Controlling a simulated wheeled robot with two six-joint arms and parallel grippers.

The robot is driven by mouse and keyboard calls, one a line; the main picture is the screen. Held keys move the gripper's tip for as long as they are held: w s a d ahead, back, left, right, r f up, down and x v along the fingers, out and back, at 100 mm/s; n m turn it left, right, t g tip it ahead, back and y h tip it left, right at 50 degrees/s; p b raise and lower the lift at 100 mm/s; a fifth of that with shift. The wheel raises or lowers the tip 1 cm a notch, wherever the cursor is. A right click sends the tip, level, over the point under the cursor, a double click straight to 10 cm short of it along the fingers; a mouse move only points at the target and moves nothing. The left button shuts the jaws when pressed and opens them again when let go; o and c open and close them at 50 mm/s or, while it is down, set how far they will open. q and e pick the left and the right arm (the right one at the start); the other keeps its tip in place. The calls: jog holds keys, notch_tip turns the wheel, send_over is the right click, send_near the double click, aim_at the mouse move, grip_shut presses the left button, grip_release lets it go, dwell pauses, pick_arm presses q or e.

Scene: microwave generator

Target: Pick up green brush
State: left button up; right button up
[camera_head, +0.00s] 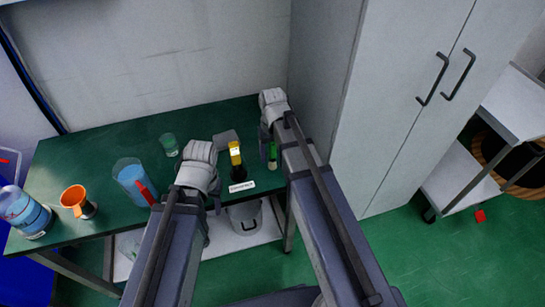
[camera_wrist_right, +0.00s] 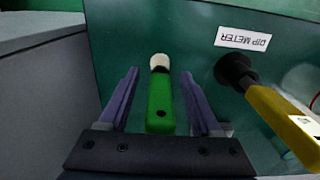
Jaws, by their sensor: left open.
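The green brush (camera_wrist_right: 160,101) has a green handle and a pale bristle tip, and lies between the fingers of my right gripper (camera_wrist_right: 160,98) in the right wrist view. The fingers are open, with a gap on both sides of the handle. In the head view the brush (camera_head: 272,156) shows at the right end of the green table, beside my right gripper (camera_head: 264,142). My left gripper (camera_head: 213,198) is at the table's front edge, left of the yellow dip meter; it is open, its fingers partly hidden by the wrist.
The yellow and black dip meter (camera_head: 236,155) stands close left of the brush, with a white label (camera_head: 242,186) near it. A blue-filled beaker (camera_head: 131,180), an orange cup (camera_head: 74,198), a jar (camera_head: 25,212) and a green glass (camera_head: 169,145) stand further left. A grey cabinet (camera_head: 400,90) borders the right.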

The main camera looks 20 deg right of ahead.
grip_shut()
dwell(0.3)
jog(key=shift+r, duration=0.1)
notch_tip(320, 180, up, 10)
jog(key=p, duration=1)
